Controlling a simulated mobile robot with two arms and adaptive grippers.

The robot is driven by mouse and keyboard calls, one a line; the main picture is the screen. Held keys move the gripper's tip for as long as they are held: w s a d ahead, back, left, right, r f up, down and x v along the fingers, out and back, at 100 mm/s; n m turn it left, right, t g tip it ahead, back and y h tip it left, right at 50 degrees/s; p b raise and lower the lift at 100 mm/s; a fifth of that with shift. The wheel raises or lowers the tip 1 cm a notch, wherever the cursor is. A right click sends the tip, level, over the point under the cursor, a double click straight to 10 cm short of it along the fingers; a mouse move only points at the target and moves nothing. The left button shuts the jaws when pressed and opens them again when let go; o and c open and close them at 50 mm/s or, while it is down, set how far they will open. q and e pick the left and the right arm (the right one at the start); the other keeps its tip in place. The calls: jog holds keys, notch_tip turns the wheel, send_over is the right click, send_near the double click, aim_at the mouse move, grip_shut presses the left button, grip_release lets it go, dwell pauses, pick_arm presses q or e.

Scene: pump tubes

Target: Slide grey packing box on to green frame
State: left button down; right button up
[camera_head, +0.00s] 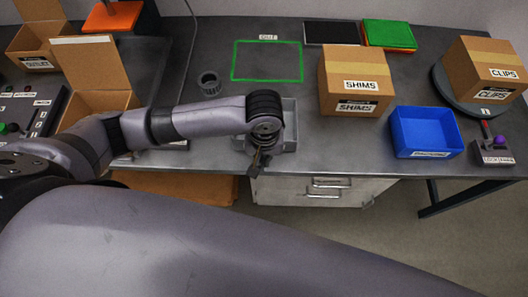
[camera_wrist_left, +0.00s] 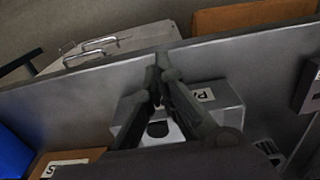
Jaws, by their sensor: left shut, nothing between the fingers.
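The grey packing box (camera_head: 289,112) is an open tray near the table's front edge, partly hidden behind my left wrist. In the left wrist view the box (camera_wrist_left: 229,96) shows beneath my fingers, with part of a white label. My left gripper (camera_head: 255,170) points down at the box's near side by the table edge. Its fingers are shut with nothing between them; the fingertips also show in the left wrist view (camera_wrist_left: 161,72). I cannot tell whether they touch the box. The green frame (camera_head: 267,81) is an empty outline on the table behind the box. My right gripper is out of view.
A dark grey cup (camera_head: 209,83) stands left of the green frame. A SHIMS carton (camera_head: 354,75) and a blue bin (camera_head: 425,130) stand to the right. An open carton (camera_head: 98,75) is at the left. The table between box and frame looks clear.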

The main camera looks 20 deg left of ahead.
pick_arm(q)
jog(key=shift+w+a+f+p, duration=0.2)
jog(key=shift+w+f, duration=0.45)
jog(key=shift+f, duration=0.3)
jog(key=shift+w+a+f+p, duration=0.25)
jog(key=shift+w+f, duration=0.4)
jog(key=shift+f, duration=0.3)
jog(key=shift+w+a+f+p, duration=0.2)
jog(key=shift+w+f, duration=0.45)
jog(key=shift+f, duration=0.3)
